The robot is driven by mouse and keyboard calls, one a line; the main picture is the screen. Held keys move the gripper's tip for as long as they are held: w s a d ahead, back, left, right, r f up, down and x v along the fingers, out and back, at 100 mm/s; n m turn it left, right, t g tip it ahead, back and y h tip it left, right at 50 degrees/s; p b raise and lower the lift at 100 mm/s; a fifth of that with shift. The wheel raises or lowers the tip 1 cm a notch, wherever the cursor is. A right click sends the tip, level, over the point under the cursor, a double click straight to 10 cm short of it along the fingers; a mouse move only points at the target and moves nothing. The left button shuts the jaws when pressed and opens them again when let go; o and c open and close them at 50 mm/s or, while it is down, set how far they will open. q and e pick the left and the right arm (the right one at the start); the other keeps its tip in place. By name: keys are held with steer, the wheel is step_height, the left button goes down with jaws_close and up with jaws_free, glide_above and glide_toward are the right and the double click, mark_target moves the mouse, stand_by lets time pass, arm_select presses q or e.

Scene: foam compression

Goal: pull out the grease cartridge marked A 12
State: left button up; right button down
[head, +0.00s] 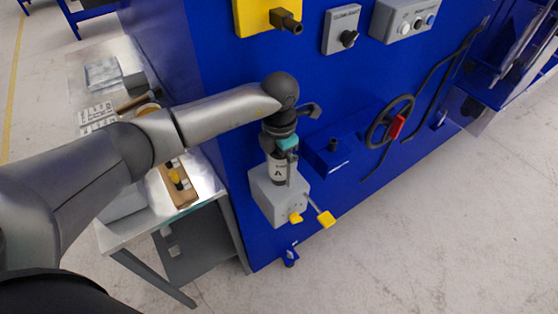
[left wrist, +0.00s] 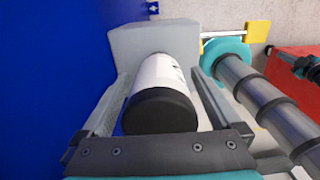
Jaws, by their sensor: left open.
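A white cartridge with a dark end cap (head: 278,170) stands in the top of a grey box (head: 266,203) on the blue machine's side. A large A shows on its label; I cannot read a number. My left gripper (head: 282,163) is over the cartridge. In the left wrist view the cartridge (left wrist: 163,98) lies between the open fingers (left wrist: 162,82), its dark cap toward the camera and its other end at the grey box (left wrist: 155,38). Gaps show on both sides of it. Its lower part is hidden in the box. My right gripper is not in view.
A yellow-handled lever (head: 326,218) sticks out of the grey box. A blue block (head: 330,150) and a handwheel (head: 388,122) are to the right. A metal table (head: 205,175) with small items stands left. In the wrist view a grey segmented cylinder (left wrist: 268,100) is close on the right.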

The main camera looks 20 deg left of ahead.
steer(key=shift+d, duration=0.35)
arm_select(q)
jaws_close()
stand_by(0.8)
steer(key=shift+r, duration=0.15)
